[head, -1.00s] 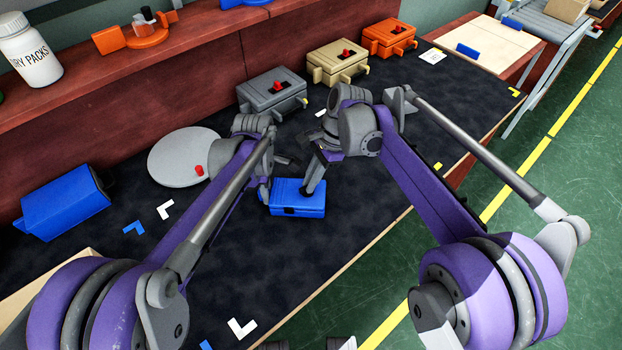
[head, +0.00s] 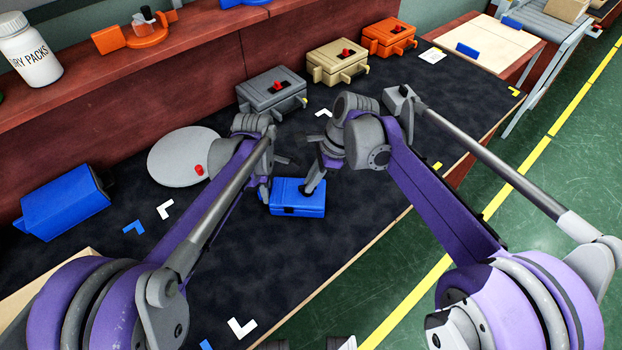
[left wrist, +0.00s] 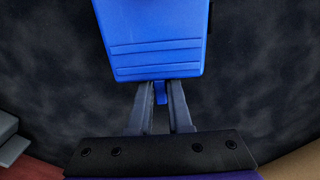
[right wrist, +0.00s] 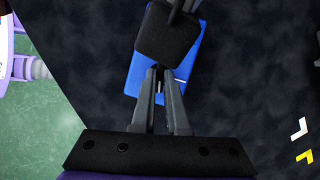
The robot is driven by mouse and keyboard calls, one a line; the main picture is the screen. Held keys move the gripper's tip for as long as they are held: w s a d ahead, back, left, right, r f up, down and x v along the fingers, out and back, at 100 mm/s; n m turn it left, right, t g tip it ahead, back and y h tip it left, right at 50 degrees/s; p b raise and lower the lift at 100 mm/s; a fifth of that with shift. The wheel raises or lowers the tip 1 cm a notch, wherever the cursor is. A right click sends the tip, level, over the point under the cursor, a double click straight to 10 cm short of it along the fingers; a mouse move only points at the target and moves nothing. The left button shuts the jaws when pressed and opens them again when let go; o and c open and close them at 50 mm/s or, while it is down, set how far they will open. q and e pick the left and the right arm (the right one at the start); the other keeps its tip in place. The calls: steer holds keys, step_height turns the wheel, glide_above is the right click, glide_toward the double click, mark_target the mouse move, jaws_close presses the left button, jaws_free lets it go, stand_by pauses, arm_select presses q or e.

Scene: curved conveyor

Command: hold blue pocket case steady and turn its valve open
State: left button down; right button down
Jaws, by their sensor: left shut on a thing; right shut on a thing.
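The blue pocket case (head: 297,200) lies on the dark mat in the middle of the head view. My left gripper (head: 265,190) is at its left end. In the left wrist view its fingers (left wrist: 160,92) are shut on a small blue tab at the end of the case (left wrist: 155,40). My right gripper (head: 309,188) reaches down onto the top of the case. In the right wrist view its fingers (right wrist: 158,75) are close together over the case (right wrist: 196,60), shut on the valve, which is mostly hidden. A black block there covers part of the case.
Grey (head: 272,92), tan (head: 337,62) and orange (head: 389,38) cases with red knobs stand along the back. A grey disc (head: 180,156) and a larger blue box (head: 63,203) are at the left.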

steer(key=shift+m+t, duration=0.5)
steer(key=shift+m, duration=0.6)
steer(key=c, duration=0.9)
jaws_free()
steer(key=shift+s, duration=0.1)
steer(key=v, duration=1.2)
